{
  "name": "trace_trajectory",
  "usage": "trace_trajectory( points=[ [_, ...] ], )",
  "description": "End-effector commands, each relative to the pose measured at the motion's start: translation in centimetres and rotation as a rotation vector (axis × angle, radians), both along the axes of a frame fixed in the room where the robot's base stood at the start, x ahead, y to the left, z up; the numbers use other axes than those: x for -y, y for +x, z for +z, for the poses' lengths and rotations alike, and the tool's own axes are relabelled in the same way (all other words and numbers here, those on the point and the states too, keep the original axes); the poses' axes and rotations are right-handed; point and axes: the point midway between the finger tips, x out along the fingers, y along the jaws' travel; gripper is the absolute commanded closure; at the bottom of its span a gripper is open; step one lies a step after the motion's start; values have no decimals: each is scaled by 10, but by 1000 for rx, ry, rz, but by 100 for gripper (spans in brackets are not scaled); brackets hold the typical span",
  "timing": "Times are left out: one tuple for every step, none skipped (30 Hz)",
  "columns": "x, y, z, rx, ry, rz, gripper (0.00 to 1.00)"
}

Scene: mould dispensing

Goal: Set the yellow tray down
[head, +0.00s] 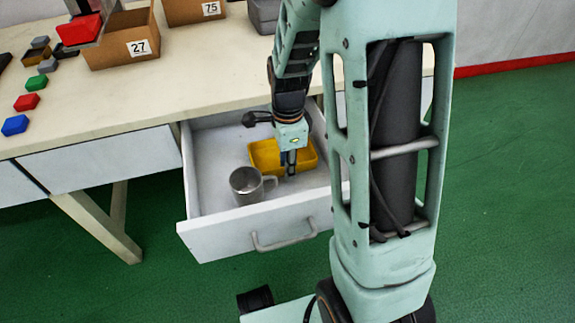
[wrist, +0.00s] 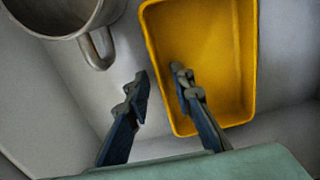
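The yellow tray (head: 309,153) lies in the open drawer, at the back right of a metal mug. In the wrist view the yellow tray (wrist: 247,60) is empty and appears flat on the drawer floor. My gripper (wrist: 160,82) is open, with its fingertips apart. One finger shows over the inside of the tray and the other outside, with the tray's near left wall between them. Neither finger visibly presses the wall. In the head view my gripper (head: 287,165) points down into the drawer and hides part of the tray.
The grey metal mug (head: 245,184) stands beside the tray; it also shows in the wrist view (wrist: 60,15). The drawer (head: 213,150) has walls all round. On the table above are cardboard boxes (head: 122,42) and several coloured hexagonal pieces (head: 27,102).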

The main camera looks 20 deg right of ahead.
Motion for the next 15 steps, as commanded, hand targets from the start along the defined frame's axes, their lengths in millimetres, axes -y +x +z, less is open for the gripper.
trace_trajectory(
  points=[
    [0,1,5,2,0,0,78],
    [0,1,9,3,0,0,78],
    [0,1,14,3,0,0,78],
    [0,1,20,4,0,0,78],
    [0,1,26,4,0,0,78],
    [0,1,34,5,0,0,78],
    [0,1,41,5,0,0,78],
    [0,1,48,5,0,1,78],
    [0,1,58,6,0,1,78],
    [0,1,65,5,0,1,78],
    [0,1,71,6,0,1,78],
    [0,1,80,5,0,1,78],
    [0,0,85,5,0,0,78],
    [0,0,91,4,-1,0,78],
    [0,0,98,4,-1,0,78]
  ],
)
